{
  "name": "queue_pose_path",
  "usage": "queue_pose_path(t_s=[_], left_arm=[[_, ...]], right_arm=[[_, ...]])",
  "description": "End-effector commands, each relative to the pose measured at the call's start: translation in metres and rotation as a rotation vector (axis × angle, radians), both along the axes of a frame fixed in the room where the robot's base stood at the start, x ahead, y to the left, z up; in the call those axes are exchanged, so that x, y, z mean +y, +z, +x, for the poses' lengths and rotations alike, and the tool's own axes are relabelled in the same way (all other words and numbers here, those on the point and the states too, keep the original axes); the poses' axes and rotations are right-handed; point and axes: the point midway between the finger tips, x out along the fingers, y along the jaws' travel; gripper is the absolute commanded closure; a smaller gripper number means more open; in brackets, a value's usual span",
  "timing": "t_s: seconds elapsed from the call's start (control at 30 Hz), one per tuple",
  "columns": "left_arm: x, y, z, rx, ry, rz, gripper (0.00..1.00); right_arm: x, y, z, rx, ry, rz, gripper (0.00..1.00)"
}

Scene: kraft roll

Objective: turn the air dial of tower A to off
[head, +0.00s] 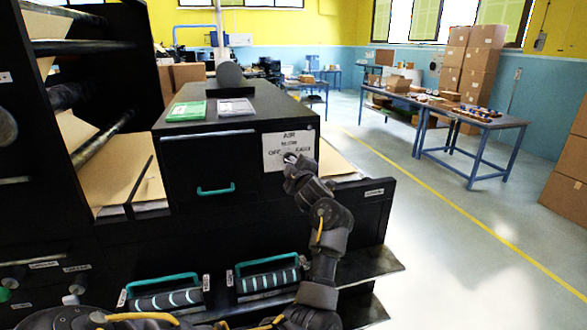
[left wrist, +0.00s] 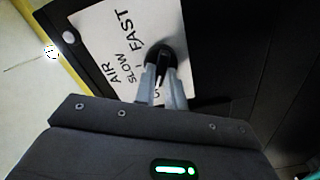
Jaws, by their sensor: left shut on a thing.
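The white air label plate (head: 280,146) is on the right part of the front of a black cabinet. It reads AIR, SLOW, OFF and FAST. In the left wrist view the plate (left wrist: 112,40) appears rotated, with the OFF word mostly covered. The black round air dial (left wrist: 159,54) sits on the plate. My left gripper (head: 290,160) is at the plate. In the left wrist view its two grey fingers (left wrist: 160,78) are shut on the dial. The gripper hides the dial in the head view, and I cannot tell the dial's setting. My right gripper is not in view.
Left of the plate is a drawer with a teal handle (head: 216,190). A green card (head: 187,111) and a white card (head: 236,107) lie on the cabinet top. Teal-handled trays (head: 163,292) are below. Blue-legged tables (head: 470,125) stand far right, with open floor before them.

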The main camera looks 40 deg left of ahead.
Motion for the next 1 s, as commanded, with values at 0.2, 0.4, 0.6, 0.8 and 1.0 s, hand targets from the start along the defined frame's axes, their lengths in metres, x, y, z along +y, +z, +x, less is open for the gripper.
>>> queue_pose_path(t_s=[0.2, 0.4, 0.6, 0.8, 1.0], left_arm=[[0.001, -0.001, -0.001, -0.001, 0.003, -0.005, 1.00], [0.001, -0.001, -0.001, -0.001, 0.003, -0.005, 0.80], [0.000, -0.001, 0.000, -0.001, 0.001, -0.003, 0.66], [-0.002, -0.001, 0.000, -0.002, 0.000, -0.003, 0.66], [-0.022, -0.003, -0.014, -0.005, -0.002, -0.005, 0.66]], right_arm=[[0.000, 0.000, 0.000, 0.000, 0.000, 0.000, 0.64], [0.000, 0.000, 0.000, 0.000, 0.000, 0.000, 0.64], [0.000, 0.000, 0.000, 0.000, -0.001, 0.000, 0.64], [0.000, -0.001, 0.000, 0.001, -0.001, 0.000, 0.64], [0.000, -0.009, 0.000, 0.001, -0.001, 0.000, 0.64]])
